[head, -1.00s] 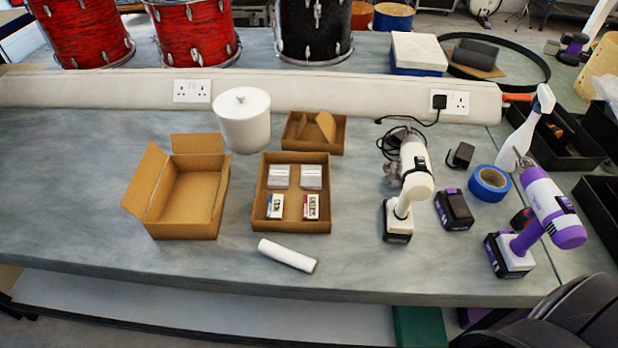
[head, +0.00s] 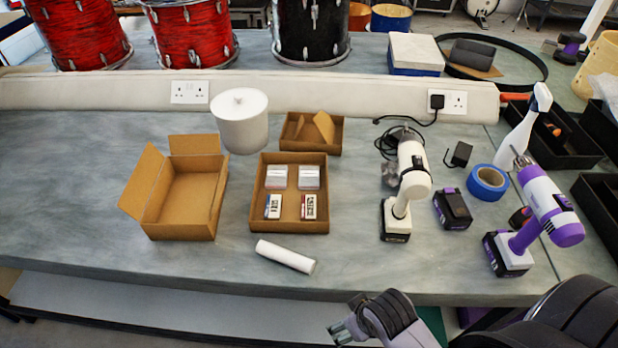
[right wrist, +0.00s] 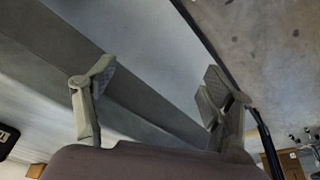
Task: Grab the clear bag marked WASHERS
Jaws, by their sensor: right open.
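A shallow cardboard tray (head: 290,227) on the bench holds small packets in two rows. The back row has two greyish, clear-looking packets, a left one (head: 276,177) and a right one (head: 309,177). The front row has two white-labelled packets, a left one (head: 273,207) and a right one (head: 309,206). The lettering is too small to read, so I cannot tell which is marked WASHERS. My right gripper (head: 343,328) is below the bench's front edge, open and empty, well short of the tray. Its spread fingers show in the right wrist view (right wrist: 158,80). My left gripper is not in view.
An open cardboard box (head: 182,225) stands left of the tray, a smaller box (head: 330,147) and white canister (head: 240,122) behind. A white roll (head: 286,257) lies in front. A white drill (head: 402,195), blue tape (head: 488,183) and purple drill (head: 545,210) stand right.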

